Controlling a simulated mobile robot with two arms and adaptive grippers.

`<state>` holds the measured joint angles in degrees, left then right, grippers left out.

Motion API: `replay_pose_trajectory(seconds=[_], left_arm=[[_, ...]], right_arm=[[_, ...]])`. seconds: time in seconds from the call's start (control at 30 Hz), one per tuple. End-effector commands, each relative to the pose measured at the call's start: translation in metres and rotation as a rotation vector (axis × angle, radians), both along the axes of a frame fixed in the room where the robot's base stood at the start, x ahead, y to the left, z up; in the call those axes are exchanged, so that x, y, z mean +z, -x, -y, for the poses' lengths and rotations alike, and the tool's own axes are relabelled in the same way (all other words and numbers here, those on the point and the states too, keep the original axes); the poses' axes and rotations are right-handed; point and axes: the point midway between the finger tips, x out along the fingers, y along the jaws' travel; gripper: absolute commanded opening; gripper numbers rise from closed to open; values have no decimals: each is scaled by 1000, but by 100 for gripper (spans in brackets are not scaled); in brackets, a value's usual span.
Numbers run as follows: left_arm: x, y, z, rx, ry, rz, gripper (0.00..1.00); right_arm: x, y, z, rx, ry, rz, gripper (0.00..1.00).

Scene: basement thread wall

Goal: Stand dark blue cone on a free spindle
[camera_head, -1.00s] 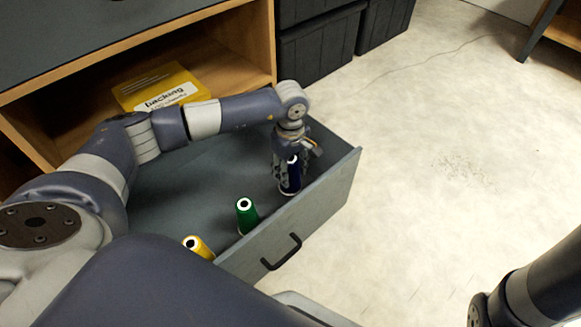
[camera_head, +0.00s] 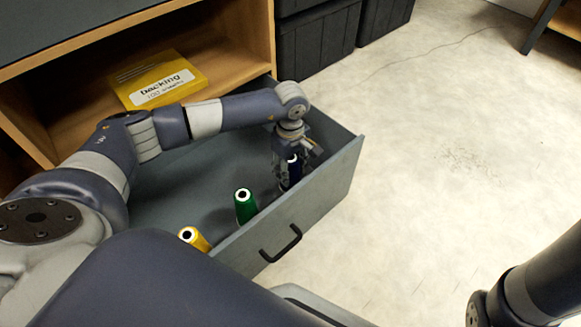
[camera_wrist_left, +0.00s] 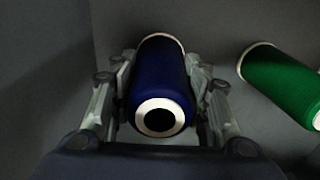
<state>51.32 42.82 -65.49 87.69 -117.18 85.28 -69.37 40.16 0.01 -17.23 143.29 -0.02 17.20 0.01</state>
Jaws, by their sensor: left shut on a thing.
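The dark blue cone (camera_head: 292,172) stands in the open drawer (camera_head: 330,178), near its right end. In the left wrist view the cone (camera_wrist_left: 160,80) sits between both fingers, its white-ringed top hole facing the camera. My left gripper (camera_head: 287,175) reaches down into the drawer and is shut on the dark blue cone; the left wrist view shows its fingers (camera_wrist_left: 162,95) on both sides of it. The cone's lower part is partly hidden by the drawer front in the head view. No spindle is in view. My right gripper is not in view; only part of my right arm shows at lower right.
A green cone (camera_head: 245,207) and a yellow cone (camera_head: 196,240) stand in the same drawer, left of the blue one. A yellow backing box (camera_head: 160,78) lies on the wooden shelf above. Dark bins (camera_head: 320,50) stand behind. The floor at right is clear.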

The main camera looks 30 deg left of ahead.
Motion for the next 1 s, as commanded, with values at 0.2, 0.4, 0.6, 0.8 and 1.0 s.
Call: replay_pose_trajectory(seconds=[0.2, 0.4, 0.6, 0.8, 1.0], left_arm=[[0, 0, 0, 1, 0, 1, 11], [-1, 0, 0, 1, 0, 1, 11], [-7, 0, 0, 1, 0, 1, 11], [-5, -1, 0, 1, 0, 1, 49], [-5, 0, 0, 0, 0, 1, 66]], right_arm=[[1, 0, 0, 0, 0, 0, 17], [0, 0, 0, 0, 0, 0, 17], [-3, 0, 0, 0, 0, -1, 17], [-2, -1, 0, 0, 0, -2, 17], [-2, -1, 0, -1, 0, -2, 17]])
